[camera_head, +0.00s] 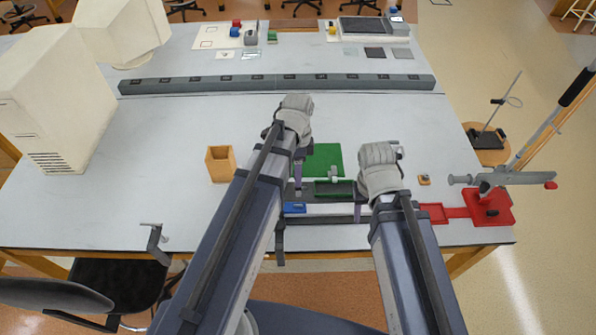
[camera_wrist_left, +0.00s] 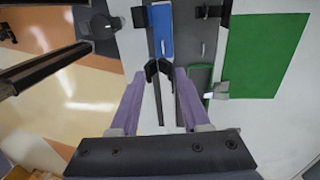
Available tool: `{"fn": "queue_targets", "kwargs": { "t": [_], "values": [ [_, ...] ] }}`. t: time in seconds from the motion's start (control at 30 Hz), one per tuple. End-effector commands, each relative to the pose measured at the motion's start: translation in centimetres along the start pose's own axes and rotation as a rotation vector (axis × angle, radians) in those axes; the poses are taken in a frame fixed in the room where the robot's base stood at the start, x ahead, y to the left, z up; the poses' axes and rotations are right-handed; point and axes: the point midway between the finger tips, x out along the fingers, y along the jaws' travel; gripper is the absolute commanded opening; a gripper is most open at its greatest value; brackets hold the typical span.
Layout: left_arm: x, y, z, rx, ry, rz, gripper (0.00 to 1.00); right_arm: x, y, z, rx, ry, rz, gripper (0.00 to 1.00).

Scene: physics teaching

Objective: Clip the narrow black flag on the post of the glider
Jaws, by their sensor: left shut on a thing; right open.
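My left gripper (camera_head: 298,184) is over the dark track near the middle front of the table. In the left wrist view its black fingertips (camera_wrist_left: 159,68) are closed together on a small dark thing, which I take to be the narrow black flag; its outline merges with the fingertips. The blue glider (camera_head: 294,208) sits on the track, partly covered by my left arm. It also shows in the left wrist view (camera_wrist_left: 162,34), just beyond the fingertips. I cannot make out its post clearly. My right gripper (camera_head: 362,197) is at the track's right part, open, its fingers mostly hidden.
A green mat (camera_head: 325,158) lies behind the track. A wooden box (camera_head: 220,164) stands to the left. A red stand base (camera_head: 492,208) is at the right edge. A long grey bar (camera_head: 220,85) crosses the table behind. The table between bar and mat is clear.

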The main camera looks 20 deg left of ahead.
Motion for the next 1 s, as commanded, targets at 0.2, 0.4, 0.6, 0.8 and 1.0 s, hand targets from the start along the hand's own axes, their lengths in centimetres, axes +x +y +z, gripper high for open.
{"fn": "queue_targets", "kwargs": {
  "t": [0.2,0.4,0.6,0.8,1.0],
  "values": [
    [0.6,-0.1,0.0,0.0,0.0,0.001,0.15,0.6,-0.1,0.0,-0.001,0.0,0.0,0.5],
    [1.9,-0.3,0.0,0.0,0.0,0.0,0.15,1.9,-0.2,-0.1,-0.003,0.0,0.001,0.5],
    [3.8,-0.5,0.0,0.0,0.0,0.0,0.15,3.8,-0.3,-0.2,-0.007,0.0,0.002,0.5],
    [5.4,-0.8,0.0,0.0,0.0,0.0,0.15,5.5,-0.5,-0.3,-0.011,0.0,0.002,0.5],
    [6.0,-0.8,0.0,0.0,0.0,0.0,0.15,6.0,-0.5,-0.3,-0.014,0.0,0.003,0.5]
  ]
}}
